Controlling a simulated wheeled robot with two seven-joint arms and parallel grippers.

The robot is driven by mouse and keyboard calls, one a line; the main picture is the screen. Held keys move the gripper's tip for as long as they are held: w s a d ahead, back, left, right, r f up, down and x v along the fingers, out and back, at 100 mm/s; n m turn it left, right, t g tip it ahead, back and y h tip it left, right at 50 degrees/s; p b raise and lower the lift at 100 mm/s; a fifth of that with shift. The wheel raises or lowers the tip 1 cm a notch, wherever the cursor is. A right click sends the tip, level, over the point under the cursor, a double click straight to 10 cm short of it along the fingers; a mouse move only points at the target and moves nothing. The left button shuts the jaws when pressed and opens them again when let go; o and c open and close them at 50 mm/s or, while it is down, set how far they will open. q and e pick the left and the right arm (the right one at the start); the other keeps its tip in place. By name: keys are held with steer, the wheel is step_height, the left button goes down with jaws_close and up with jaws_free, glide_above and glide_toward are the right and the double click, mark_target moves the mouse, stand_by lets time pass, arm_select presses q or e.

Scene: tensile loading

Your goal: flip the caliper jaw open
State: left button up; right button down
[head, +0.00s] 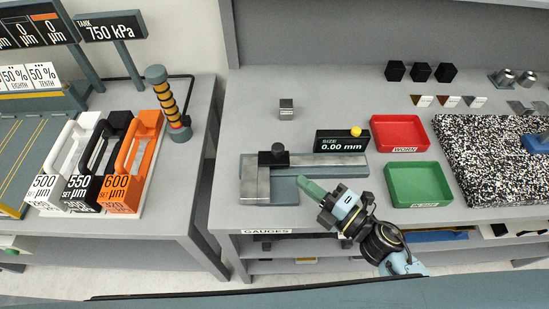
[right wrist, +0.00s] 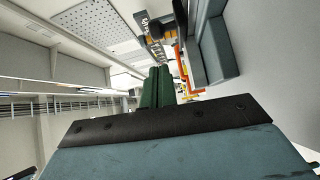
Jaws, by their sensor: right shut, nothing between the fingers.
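The caliper (head: 325,161) lies on the grey bench, with a steel bar, a black knob (head: 278,150) at its left part and a steel jaw block (head: 256,184) at the left end. Its black readout (head: 341,141) shows "SIZE 0.00 mm" and has a yellow button. My right gripper (head: 306,184) comes from the lower right, with its green fingers shut and empty, just in front of the caliper's bar and right of the jaw block. I cannot tell whether the fingertips touch the caliper. The shut green fingers also show in the right wrist view (right wrist: 157,88). My left gripper is not in view.
A red tray (head: 400,149) and a green tray (head: 387,186) stand right of the caliper, the green one close to my right arm. A small metal cube (head: 286,109) lies behind it. A speckled plate (head: 480,150) is further right. A gap separates the left bench.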

steer(key=shift+w, duration=0.1)
steer(key=p+x, duration=0.1)
steer(key=x, duration=0.9)
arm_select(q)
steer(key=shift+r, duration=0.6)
